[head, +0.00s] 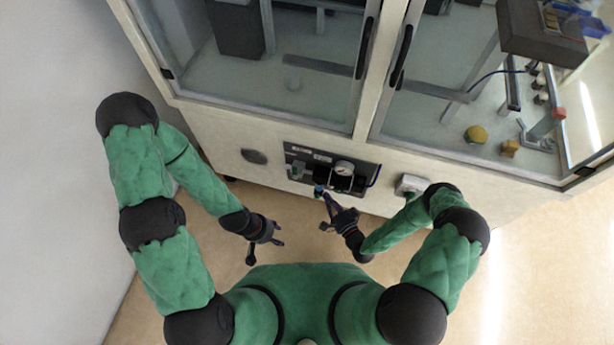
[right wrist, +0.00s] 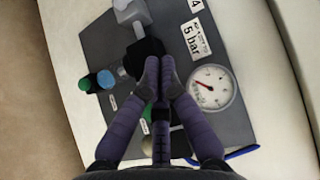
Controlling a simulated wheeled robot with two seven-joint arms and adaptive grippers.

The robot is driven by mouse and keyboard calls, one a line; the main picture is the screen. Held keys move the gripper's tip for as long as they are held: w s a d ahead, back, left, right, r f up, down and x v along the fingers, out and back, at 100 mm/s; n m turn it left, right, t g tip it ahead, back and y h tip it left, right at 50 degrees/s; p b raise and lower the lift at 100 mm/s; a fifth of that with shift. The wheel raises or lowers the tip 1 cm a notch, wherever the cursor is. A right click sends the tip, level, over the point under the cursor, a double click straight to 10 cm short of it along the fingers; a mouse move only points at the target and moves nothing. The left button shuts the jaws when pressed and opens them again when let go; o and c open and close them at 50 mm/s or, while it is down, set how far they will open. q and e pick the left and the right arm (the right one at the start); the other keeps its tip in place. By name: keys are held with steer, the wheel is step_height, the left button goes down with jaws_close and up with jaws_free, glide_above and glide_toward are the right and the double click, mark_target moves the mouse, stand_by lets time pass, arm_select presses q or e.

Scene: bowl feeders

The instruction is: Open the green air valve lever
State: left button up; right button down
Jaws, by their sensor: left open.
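A dark panel with valve parts and a gauge is on the front of the machine. In the right wrist view a small green part (right wrist: 147,115), perhaps the green air valve lever, shows partly between my fingers. The rest of it is hidden. My right gripper (head: 324,212) is just in front of the panel, its fingers spread; in the right wrist view (right wrist: 160,90) two fingers lie side by side over a black fitting, with the third finger below. I cannot tell whether they touch it. My left gripper (head: 264,243) is open and empty, left of the panel and apart from it.
The panel (right wrist: 105,45) carries a round gauge (right wrist: 210,88), a "5 bar" label (right wrist: 195,40) and a knob with green and blue ends (right wrist: 96,82). The machine's glazed doors (head: 290,60) are above. A grey box (head: 411,184) is near my right forearm. Floor below is clear.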

mark_target(295, 173)
steer(key=shift+s+r, duration=0.25)
steer(key=shift+r, duration=0.05)
steer(key=b+x, duration=0.2)
steer(key=x, duration=0.8)
steer(key=shift+a+r+b, duration=0.15)
steer(key=shift+b, duration=0.15)
steer(key=shift+w+a+r+b, duration=0.1)
steer(key=shift+w+a+b, duration=0.2)
steer(key=shift+a, duration=0.6)
steer(key=shift+w+a+b, duration=0.2)
steer(key=shift+w+a, duration=0.1)
steer(key=shift+a, duration=0.55)
steer(key=shift+a+r+n+p, duration=0.2)
steer(key=shift+n+p, duration=0.1)
steer(key=shift+p, duration=0.35)
steer(key=shift+w+a+g, duration=0.1)
steer(key=shift+g, duration=0.3)
